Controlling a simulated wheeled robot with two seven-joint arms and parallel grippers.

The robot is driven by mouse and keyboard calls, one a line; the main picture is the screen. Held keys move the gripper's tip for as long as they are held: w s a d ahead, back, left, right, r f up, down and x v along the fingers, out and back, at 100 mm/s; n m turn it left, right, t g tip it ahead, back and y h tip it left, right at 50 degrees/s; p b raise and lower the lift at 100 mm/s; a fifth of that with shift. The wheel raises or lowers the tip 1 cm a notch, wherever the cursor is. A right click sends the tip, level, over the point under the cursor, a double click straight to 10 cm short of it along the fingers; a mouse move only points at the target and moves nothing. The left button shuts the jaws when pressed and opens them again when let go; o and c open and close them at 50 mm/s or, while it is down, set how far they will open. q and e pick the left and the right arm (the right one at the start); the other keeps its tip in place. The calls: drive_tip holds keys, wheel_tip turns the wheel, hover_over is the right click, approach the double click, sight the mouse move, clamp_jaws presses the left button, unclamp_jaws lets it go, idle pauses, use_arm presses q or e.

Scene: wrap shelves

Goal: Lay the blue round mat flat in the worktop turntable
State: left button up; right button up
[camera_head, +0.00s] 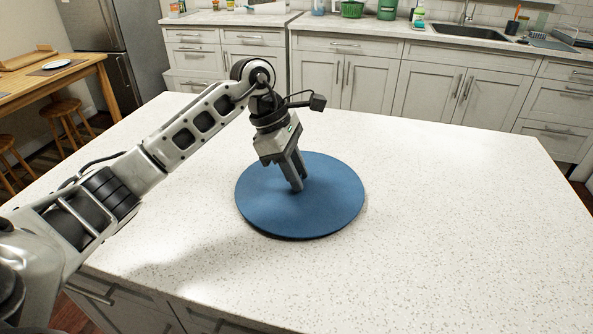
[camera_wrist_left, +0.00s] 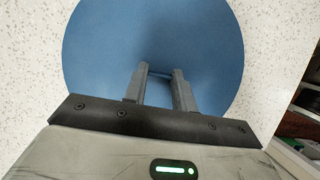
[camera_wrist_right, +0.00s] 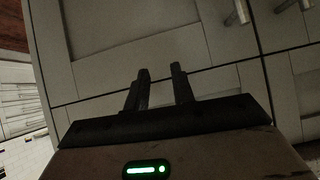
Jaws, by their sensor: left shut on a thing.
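The blue round mat (camera_head: 335,195) is over the middle of the white worktop. It looks flat and also fills much of the left wrist view (camera_wrist_left: 100,45). My left gripper (camera_head: 297,186) points down at the mat's middle. Its fingers (camera_wrist_left: 160,72) are shut on a small blue part of the mat between them. A thin brownish edge shows under the mat's right side. It may be the turntable's rim, but the mat hides the rest. My right gripper (camera_wrist_right: 160,72) is open and empty, facing grey cabinet fronts, and is outside the head view.
The speckled white worktop (camera_head: 450,220) is clear around the mat. Beyond it stand grey cabinets (camera_head: 350,75) with a back counter and sink (camera_head: 470,32). A wooden table (camera_head: 50,80) with stools is at the far left.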

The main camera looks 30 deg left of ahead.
use_arm(q)
drive_tip(key=shift+f, duration=0.35)
drive_tip(key=shift+f, duration=0.15)
drive_tip(key=o, duration=1)
